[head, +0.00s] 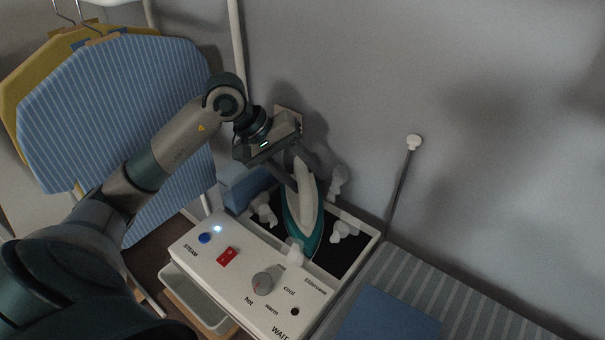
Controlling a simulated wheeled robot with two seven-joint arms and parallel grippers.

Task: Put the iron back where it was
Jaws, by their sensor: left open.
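The iron (304,222), teal with a pale handle, stands on the black rest (337,257) at the back of the white steam station (210,262). Its tip points toward the front of the station. My left gripper (301,182) reaches down from the left over the rear of the iron. Its fingers are apart, one on each side of the iron's rear end. Whether they touch it cannot be told. My right gripper is not in view.
Pale clips (342,231) stand around the rest. A striped ironing board (445,290) with a blue cloth (385,318) lies at the lower right. Striped blue and yellow covers (115,115) hang at the left. A thin rod (402,180) stands by the grey wall.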

